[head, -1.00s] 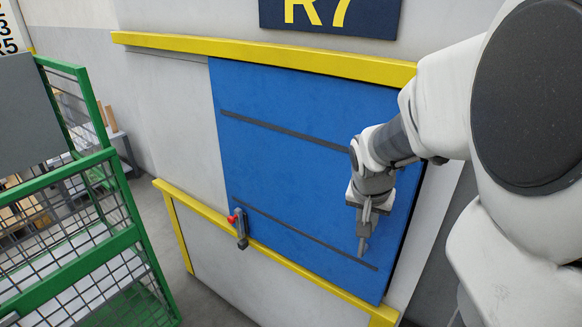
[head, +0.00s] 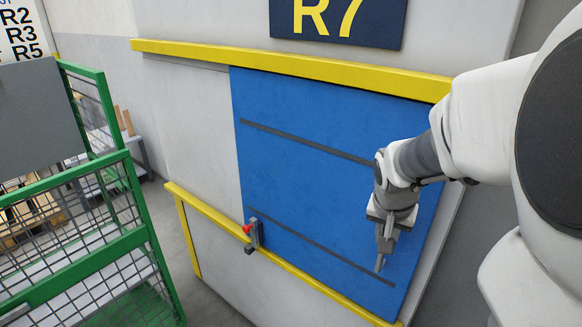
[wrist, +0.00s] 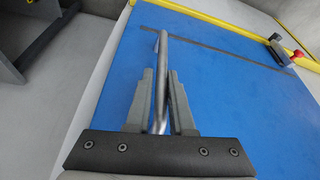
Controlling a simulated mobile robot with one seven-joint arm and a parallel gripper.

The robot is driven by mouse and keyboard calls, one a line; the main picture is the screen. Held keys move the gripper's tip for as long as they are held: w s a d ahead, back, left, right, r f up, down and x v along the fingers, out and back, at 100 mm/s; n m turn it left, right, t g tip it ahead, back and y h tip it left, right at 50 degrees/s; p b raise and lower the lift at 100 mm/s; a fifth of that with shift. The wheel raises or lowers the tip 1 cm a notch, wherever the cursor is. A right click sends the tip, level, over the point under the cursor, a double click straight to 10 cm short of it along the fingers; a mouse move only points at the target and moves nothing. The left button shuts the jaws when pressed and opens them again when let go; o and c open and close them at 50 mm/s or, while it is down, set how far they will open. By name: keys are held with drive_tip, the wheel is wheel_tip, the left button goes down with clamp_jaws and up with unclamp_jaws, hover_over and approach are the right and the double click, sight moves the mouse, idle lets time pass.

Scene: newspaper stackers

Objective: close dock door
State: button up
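The blue dock door (head: 310,190) is a flat panel with two dark horizontal strips, hanging under a yellow top rail (head: 290,68). Its left edge is close to a red-and-grey latch (head: 252,235) on the lower yellow rail. My gripper (head: 381,262) is at the lower right part of the door. In the wrist view, a silver bar handle (wrist: 163,55) runs between the fingers of my gripper (wrist: 164,90), which look closed on it. The blue panel (wrist: 225,95) lies behind, and the latch (wrist: 283,50) shows at upper right. The handle is too small to make out in the head view.
A green mesh cage (head: 130,170) stands at the left, in front of the wall. A dark R7 sign (head: 337,22) is above the door. A lower yellow rail (head: 210,211) runs along the wall. Some grey floor shows between the cage and the wall.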

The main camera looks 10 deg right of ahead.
drive_tip(key=o, duration=0.4)
drive_tip(key=shift+s+d, duration=0.2)
drive_tip(key=shift+s, duration=0.05)
drive_tip(key=shift+w+a, duration=0.1)
drive_tip(key=p+v, duration=0.3)
drive_tip(key=v, duration=1.4)
drive_tip(key=shift+r, duration=0.2)
drive_tip(key=s+a+n+t+y+p, duration=0.1)
drive_tip(key=s+a+n, duration=0.2)
drive_tip(key=a, duration=0.3)
drive_tip(key=s+a+f+n+t+y+p, duration=0.1)
drive_tip(key=s+a+n+y, duration=0.1)
drive_tip(key=s+a+n, duration=0.2)
drive_tip(key=a+n, duration=0.1)
drive_tip(key=a, duration=0.1)
drive_tip(key=shift+s+a+f+p, duration=0.3)
drive_tip(key=shift+f+p, duration=0.05)
